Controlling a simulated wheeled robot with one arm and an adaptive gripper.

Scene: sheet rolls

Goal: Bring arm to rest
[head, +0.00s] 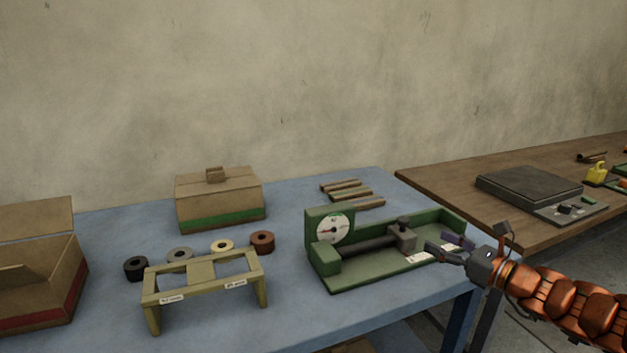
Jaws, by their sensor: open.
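My gripper (446,246) is at the right end of the green gauge device (348,283), with its fingers apart and pointing left. The arm reaches in from the lower right. The fingers overlap the device's right part in the picture. I cannot tell whether they touch it. The device has a round white dial (334,229) and a dark horizontal bar (368,246) running to a grey block (402,237). No object shows clearly between the fingers.
The blue table (225,315) holds a wooden rack (204,288), several small rolls (262,242), a closed carton (220,205), an open box (38,268) and wooden strips (352,193). A dark scale (528,190) stands on the brown table (455,190) at right.

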